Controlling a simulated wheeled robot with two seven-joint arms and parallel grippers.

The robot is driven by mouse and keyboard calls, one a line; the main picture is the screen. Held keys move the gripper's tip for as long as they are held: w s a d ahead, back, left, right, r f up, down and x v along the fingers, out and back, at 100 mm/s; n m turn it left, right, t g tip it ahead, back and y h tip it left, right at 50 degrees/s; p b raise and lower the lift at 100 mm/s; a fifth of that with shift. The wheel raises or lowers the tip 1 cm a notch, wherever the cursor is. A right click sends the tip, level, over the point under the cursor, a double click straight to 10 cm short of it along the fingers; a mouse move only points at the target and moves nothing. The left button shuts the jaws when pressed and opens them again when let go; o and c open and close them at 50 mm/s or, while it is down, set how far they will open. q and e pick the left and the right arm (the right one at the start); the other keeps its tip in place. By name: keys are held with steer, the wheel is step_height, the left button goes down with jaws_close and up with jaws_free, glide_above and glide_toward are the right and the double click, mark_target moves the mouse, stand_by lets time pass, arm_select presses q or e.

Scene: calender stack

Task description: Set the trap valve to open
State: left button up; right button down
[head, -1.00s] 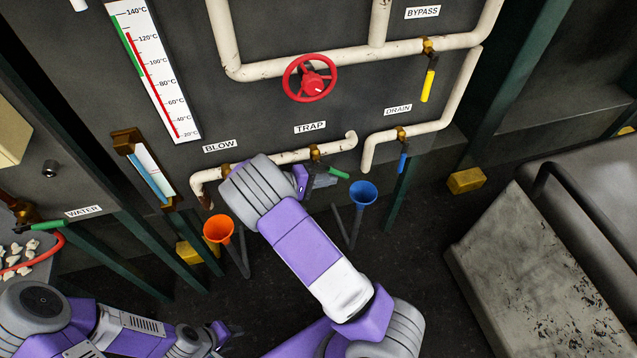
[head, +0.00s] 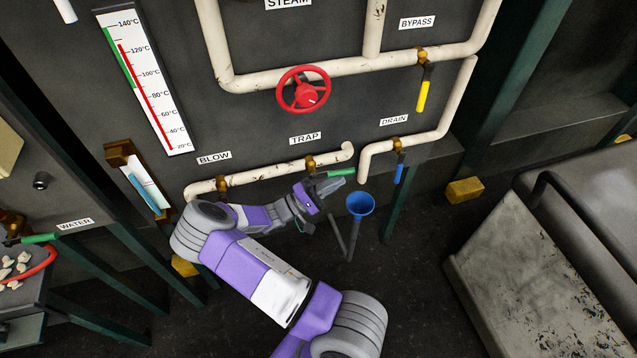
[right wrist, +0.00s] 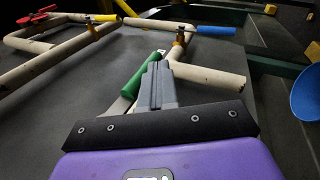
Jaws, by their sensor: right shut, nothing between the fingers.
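The trap valve (head: 309,163) is a brass body on the white pipe under the TRAP label. Its green handle (head: 336,173) points right, nearly along the pipe. My right gripper (head: 336,184) is shut and empty, just below the handle. In the right wrist view the gripper's grey fingers (right wrist: 157,85) are together, with the green handle (right wrist: 140,76) close at their left side. I cannot tell whether they touch. My left gripper is not in view.
The blue funnel (head: 360,205) stands just right of and below my right gripper. The drain valve's blue handle (head: 399,174) hangs down farther right. The red wheel (head: 303,90) is above. A grey block (head: 520,265) fills the lower right.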

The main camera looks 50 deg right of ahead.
steer(key=shift+r, duration=0.1)
stand_by(0.5)
steer(key=w+a+f, duration=0.4)
steer(key=a+f, duration=0.3)
steer(key=a, duration=0.1)
steer(key=shift+w+a+f+b, duration=0.2)
steer(key=shift+f+b, duration=0.05)
steer(key=shift+b, duration=0.15)
